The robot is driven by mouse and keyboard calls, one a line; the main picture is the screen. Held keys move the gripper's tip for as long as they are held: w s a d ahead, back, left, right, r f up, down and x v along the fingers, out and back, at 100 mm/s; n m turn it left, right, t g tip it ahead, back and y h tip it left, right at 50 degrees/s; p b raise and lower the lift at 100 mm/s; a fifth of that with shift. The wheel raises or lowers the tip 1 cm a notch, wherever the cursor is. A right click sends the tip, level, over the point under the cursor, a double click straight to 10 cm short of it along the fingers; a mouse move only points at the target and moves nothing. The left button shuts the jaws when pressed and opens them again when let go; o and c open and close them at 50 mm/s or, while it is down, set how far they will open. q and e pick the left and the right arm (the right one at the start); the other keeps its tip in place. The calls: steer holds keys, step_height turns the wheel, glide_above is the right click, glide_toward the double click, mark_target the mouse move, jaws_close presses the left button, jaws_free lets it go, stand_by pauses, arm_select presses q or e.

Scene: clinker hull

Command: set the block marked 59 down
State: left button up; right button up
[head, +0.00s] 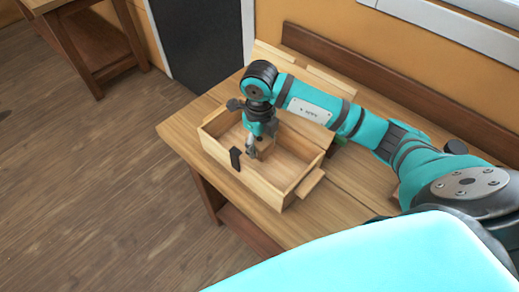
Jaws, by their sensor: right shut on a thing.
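My right gripper (252,150) points down into an open wooden box (287,178) on the workbench, with its fingertips below the level of the rim. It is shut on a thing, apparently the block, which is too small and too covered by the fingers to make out. I cannot read the number 59 anywhere. I cannot tell whether the held thing touches the box floor. My left gripper is not in view.
The wooden workbench (345,205) has bare top to the right of the box. A dark upright piece (235,159) shows at the box's front wall. Light wooden pieces stand behind my right arm. Another wooden table (95,45) stands at the far left, with open floor between.

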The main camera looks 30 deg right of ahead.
mark_target(259, 152)
step_height(259, 152, down, 3)
steer(key=shift+f+p, duration=0.1)
steer(key=shift+p, duration=0.25)
steer(key=shift+f, duration=0.1)
steer(key=shift+f, duration=0.2)
steer(key=o, duration=1.2)
steer(key=shift+r, duration=0.15)
